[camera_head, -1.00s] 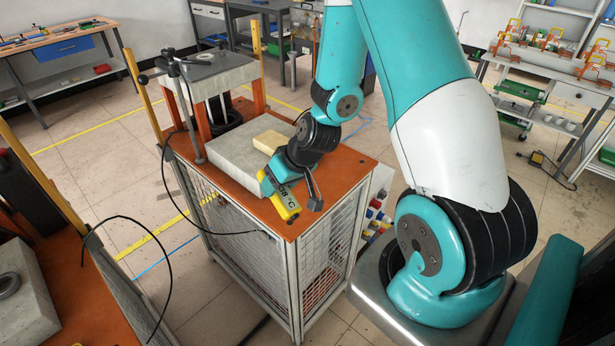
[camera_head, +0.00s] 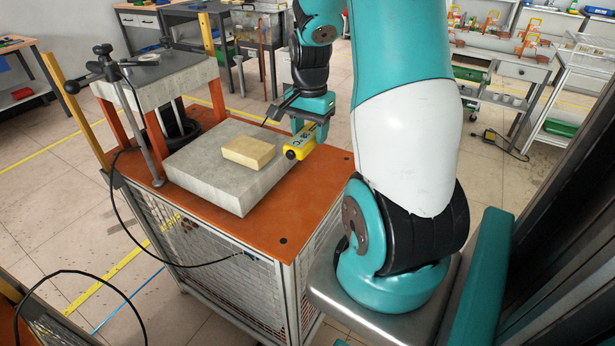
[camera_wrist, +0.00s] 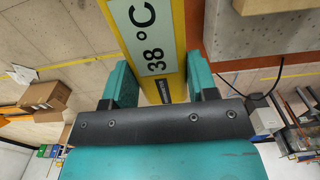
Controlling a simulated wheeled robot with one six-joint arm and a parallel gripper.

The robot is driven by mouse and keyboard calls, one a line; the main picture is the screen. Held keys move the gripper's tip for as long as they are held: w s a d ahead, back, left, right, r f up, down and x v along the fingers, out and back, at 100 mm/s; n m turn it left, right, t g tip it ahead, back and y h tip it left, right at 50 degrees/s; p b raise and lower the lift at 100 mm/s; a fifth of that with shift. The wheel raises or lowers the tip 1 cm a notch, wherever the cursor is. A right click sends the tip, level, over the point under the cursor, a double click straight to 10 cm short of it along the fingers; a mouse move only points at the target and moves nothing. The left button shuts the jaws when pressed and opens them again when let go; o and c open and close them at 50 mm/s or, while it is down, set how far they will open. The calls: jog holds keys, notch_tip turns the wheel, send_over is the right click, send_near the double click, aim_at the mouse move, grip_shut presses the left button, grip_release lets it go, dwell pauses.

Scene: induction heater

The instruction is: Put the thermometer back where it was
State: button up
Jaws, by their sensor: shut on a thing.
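The yellow thermometer (camera_head: 300,141) is held in my gripper (camera_head: 312,122), above the right side of the orange table top (camera_head: 260,226). In the wrist view the thermometer (camera_wrist: 150,50) lies between the two teal fingers (camera_wrist: 160,85), and its display reads 38 °C. My gripper is shut on it. The thermometer is just right of the grey concrete slab (camera_head: 215,180) and looks raised above the table.
A tan block (camera_head: 249,151) lies on the slab. At the back left of the table stands a raised concrete block on orange legs (camera_head: 165,78), with a clamp rod beside it. The table's front right corner is bare. A white shelf cart (camera_head: 580,90) stands far right.

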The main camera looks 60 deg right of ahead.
aim_at(310, 184)
notch_tip(310, 184, down, 13)
jog(key=shift+f, duration=0.1)
jog(key=o, duration=1)
notch_tip(310, 184, up, 12)
jog(key=shift+r, duration=0.1)
jog(key=a+r+n+y, duration=0.1)
jog(key=a+r+n, duration=0.25)
jog(key=a, duration=0.45)
jog(key=w+a+r+n+t, duration=0.1)
jog(key=a+r+n, duration=0.1)
jog(key=a+n, duration=0.45)
jog(key=a+r+n+y, duration=0.1)
jog(key=a+r+n, duration=0.2)
jog(key=a, duration=0.6)
jog(key=s+a+r+n, duration=0.1)
jog(key=s+a+n, duration=0.2)
jog(key=a, duration=0.1)
jog(key=s+a+r+n+y, duration=0.1)
jog(key=s+a+n, duration=0.3)
jog(key=a, duration=0.1)
jog(key=s+a+r+n+g+y, duration=0.1)
jog(key=s+a+r+n, duration=0.1)
jog(key=s+a+n, duration=0.2)
jog(key=shift+s+a, duration=0.15)
jog(key=shift+a, duration=0.1)
